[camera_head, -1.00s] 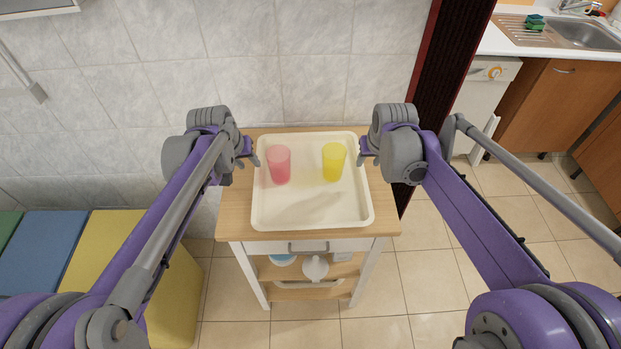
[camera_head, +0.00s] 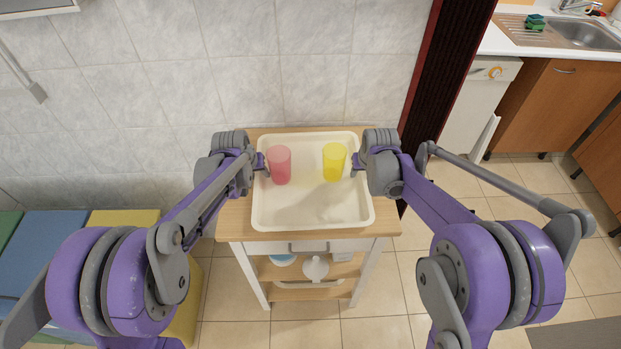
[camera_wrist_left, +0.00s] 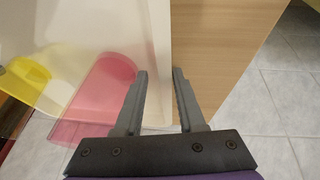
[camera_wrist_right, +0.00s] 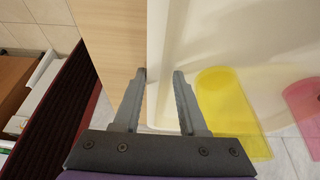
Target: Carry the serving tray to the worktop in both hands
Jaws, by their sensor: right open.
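The cream serving tray (camera_head: 310,210) lies flat on a small wooden trolley, with a pink cup (camera_head: 279,165) and a yellow cup (camera_head: 334,162) upright on it. My left gripper (camera_head: 262,168) is at the tray's left rim, beside the pink cup. In the left wrist view its fingers (camera_wrist_left: 160,88) are apart, with the tray's rim (camera_wrist_left: 157,60) between them. My right gripper (camera_head: 356,168) is at the right rim, beside the yellow cup. In the right wrist view its fingers (camera_wrist_right: 162,88) are open, with the tray edge (camera_wrist_right: 158,50) between them. Neither visibly clamps the rim.
The wooden trolley (camera_head: 235,222) stands against a tiled wall, with dishes on its lower shelf. A worktop (camera_head: 510,40) with a sink (camera_head: 582,35) is at the upper right, past a dark red-edged panel (camera_head: 437,70). Coloured boxes (camera_head: 50,245) stand at left.

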